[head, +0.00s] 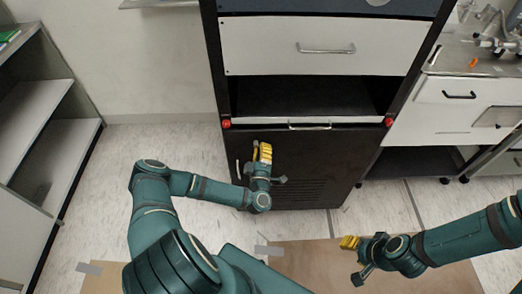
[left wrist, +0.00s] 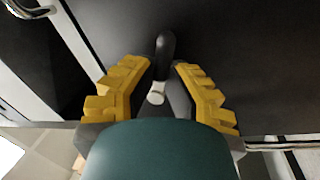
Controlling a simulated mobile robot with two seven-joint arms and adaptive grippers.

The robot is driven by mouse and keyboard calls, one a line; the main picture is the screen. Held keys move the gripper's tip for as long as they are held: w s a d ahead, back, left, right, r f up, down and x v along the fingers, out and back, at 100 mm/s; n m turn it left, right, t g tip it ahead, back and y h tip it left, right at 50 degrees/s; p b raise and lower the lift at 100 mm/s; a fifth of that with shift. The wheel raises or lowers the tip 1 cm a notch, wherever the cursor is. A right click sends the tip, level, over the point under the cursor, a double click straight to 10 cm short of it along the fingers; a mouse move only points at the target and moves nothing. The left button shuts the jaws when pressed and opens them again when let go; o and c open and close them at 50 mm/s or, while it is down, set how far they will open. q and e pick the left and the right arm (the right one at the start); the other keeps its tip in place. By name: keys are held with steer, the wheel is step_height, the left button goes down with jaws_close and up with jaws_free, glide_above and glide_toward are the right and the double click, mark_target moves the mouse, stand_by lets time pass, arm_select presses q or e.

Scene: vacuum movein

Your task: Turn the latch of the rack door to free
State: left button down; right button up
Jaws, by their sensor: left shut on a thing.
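The rack door (head: 325,160) is the dark panel with slots low on the rack, and it looks closed. The latch (left wrist: 165,46) is a short black lever with a pale round part near its base, seen in the left wrist view. It lies between my left gripper's yellow fingers and points up in that picture. My left gripper (head: 262,153) is at the upper left of the door, shut on the latch, and hides it in the head view. My right gripper (head: 350,243) is low at the right, away from the door; its finger gap cannot be made out.
A drawer with a bar handle (head: 325,48) and an open dark bay are above the door. Red pieces (head: 226,124) mark the rack's sides. Grey shelves (head: 40,135) stand left, a white drawer cabinet (head: 460,92) right. Brown board (head: 320,262) lies on the floor in front.

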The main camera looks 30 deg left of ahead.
arm_select(q)
steer(key=n, duration=0.3)
steer(key=r+n+y, duration=0.1)
steer(key=n, duration=0.2)
steer(key=shift+w+d+r+g+y, duration=0.1)
steer(key=shift+w+g+y, duration=0.05)
steer(key=shift+g+y, duration=0.15)
steer(key=shift+n, duration=0.4)
steer(key=c, duration=1)
jaws_free()
steer(key=v, duration=1.2)
steer(key=shift+d, duration=0.1)
steer(key=shift+w+d, duration=0.1)
